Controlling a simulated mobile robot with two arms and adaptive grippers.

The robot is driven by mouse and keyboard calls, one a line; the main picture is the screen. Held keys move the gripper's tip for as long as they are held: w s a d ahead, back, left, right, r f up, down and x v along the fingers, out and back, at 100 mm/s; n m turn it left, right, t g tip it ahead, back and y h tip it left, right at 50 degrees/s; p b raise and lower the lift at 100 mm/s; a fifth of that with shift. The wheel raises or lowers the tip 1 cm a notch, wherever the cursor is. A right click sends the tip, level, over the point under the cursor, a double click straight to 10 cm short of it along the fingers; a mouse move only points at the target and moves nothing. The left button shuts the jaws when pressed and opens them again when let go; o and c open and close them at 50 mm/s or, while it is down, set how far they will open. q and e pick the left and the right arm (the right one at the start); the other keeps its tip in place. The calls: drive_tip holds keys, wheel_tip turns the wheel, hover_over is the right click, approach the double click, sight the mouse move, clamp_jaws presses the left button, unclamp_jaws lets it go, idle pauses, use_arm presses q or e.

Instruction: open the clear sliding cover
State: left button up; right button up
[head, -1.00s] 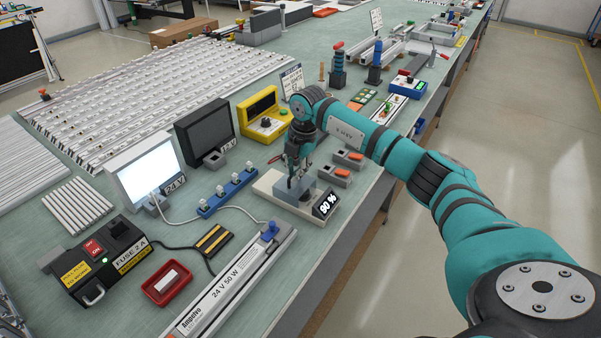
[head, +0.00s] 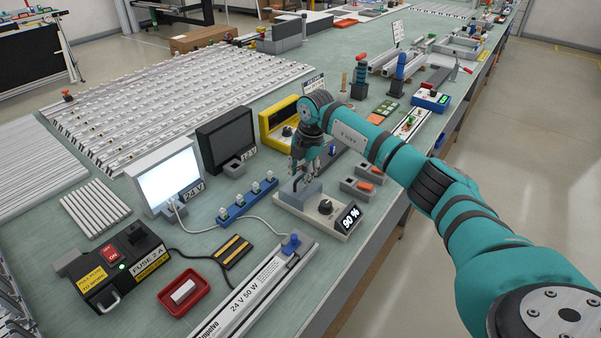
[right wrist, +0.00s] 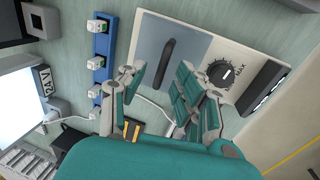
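The sliding cover (head: 300,194) is a grey-blue, see-through-looking plate on a pale dimmer box (head: 318,222). It sits over the left part of the box, and the black knob (head: 325,207) beside it is uncovered. In the right wrist view the cover (right wrist: 190,42) carries a dark bar handle (right wrist: 153,68), and the knob (right wrist: 221,73) stands clear to its right. My right gripper (head: 304,176) is above the cover. In the right wrist view its fingers (right wrist: 158,78) are spread, with the handle between them and a gap on each side. My left gripper is not in view.
The display (head: 349,216) reads 90 %. A lit panel (head: 168,178) stands further left. The bench edge is close in front.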

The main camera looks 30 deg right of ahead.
sight(307, 191)
wheel_tip(307, 191, up, 12)
drive_tip(key=s, duration=0.2)
drive_tip(key=shift+d, duration=0.4)
drive_tip(key=shift+s+f, duration=0.1)
drive_tip(key=shift+f, duration=0.1)
